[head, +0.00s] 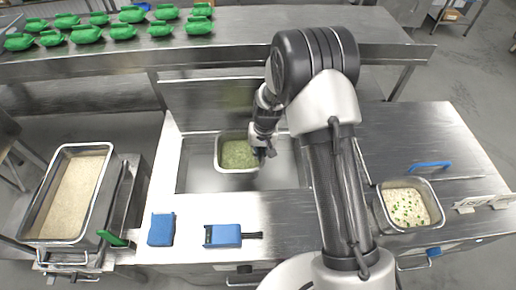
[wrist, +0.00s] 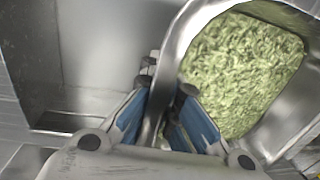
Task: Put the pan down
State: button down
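The metal pan (head: 219,154), filled with green shredded food, sits within the outline of the rectangular well (head: 200,180) in the steel counter. I cannot tell whether its bottom touches anything. My gripper (head: 264,152) is at the pan's right edge in the head view. In the wrist view the pan (wrist: 188,40) fills the upper right. Its rim runs between the two blue-padded fingers of my gripper (wrist: 163,105), which are closed on it. The fingertips are partly hidden by the rim.
A deep pan of rice (head: 108,165) stands at the left. A pan of mixed rice (head: 433,222) sits at the right. A blue block (head: 161,229) and a blue-handled tool (head: 224,236) lie on the front counter. Several green packages (head: 87,34) lie on the back table.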

jog(key=shift+w+f+b, duration=0.1)
jog(key=shift+f+b, duration=0.75)
jog(key=shift+f, duration=3.2)
jog(key=shift+f, duration=0.2)
jog(key=c, duration=1.8)
grip_release()
